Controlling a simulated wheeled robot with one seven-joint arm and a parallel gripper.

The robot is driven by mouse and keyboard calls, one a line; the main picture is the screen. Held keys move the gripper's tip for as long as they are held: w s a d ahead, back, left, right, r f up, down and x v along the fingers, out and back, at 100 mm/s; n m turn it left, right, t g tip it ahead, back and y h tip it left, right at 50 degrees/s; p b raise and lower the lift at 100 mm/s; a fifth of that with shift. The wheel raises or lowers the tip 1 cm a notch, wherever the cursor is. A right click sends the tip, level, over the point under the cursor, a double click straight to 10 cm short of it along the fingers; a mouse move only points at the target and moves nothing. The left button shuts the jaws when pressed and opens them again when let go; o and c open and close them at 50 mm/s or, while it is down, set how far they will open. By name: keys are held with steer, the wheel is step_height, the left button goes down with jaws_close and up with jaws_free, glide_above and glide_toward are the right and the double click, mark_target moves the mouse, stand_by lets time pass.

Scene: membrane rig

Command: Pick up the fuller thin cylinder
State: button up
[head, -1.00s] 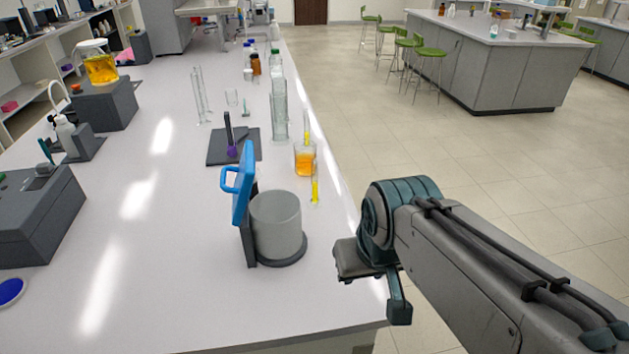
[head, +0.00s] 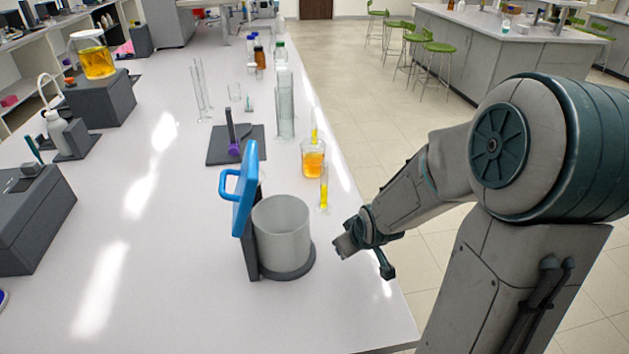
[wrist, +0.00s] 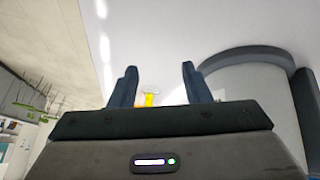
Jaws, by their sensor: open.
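A thin glass cylinder (head: 323,190) with a tall column of yellow liquid stands near the bench's right edge. A second thin cylinder (head: 314,133) with yellow liquid stands behind the beaker, its lower part hidden, so I cannot fully compare levels. My gripper (head: 362,252) is at the bench's right edge, to the right of and nearer than the first cylinder, apart from it. In the wrist view my gripper (wrist: 158,75) is open, its fingers spread and empty. A yellow-filled cylinder (wrist: 149,98) shows beyond, between the fingers, partly hidden by the gripper body.
A beaker of orange liquid (head: 313,160) stands right behind the near cylinder. A large grey container (head: 282,238) with a raised blue lid (head: 243,190) stands left of my gripper. Tall clear glassware (head: 285,105) stands farther back. The near bench front is clear.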

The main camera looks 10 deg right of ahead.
mark_target(326, 197)
steer(key=w+t+y, duration=0.1)
steer(key=w+f+t+y, duration=0.1)
steer(key=w, duration=0.1)
steer(key=w+t+b, duration=0.1)
steer(key=w, duration=0.1)
steer(key=shift+a+f+y, duration=0.15)
steer(key=shift+f+y, duration=0.25)
steer(key=w+r+t, duration=0.1)
steer(key=w+d+r+t+y, duration=0.1)
steer(key=r+t, duration=0.1)
steer(key=shift+w+d+r+m+b, duration=0.2)
steer(key=shift+w+r+m+b, duration=0.1)
steer(key=shift+w+m+b, duration=0.1)
steer(key=shift+w+t, duration=0.2)
steer(key=shift+t, duration=0.1)
steer(key=x, duration=0.8)
steer(key=shift+w, duration=0.1)
steer(key=w, duration=0.1)
steer(key=w+p, duration=0.1)
steer(key=w+a, duration=0.1)
steer(key=w, duration=0.1)
steer(key=shift+f+p, duration=0.35)
steer(key=shift+p, duration=0.05)
steer(key=shift+w+a+f, duration=0.2)
steer(key=shift+w+f, duration=0.1)
steer(key=shift+w, duration=0.2)
jaws_close()
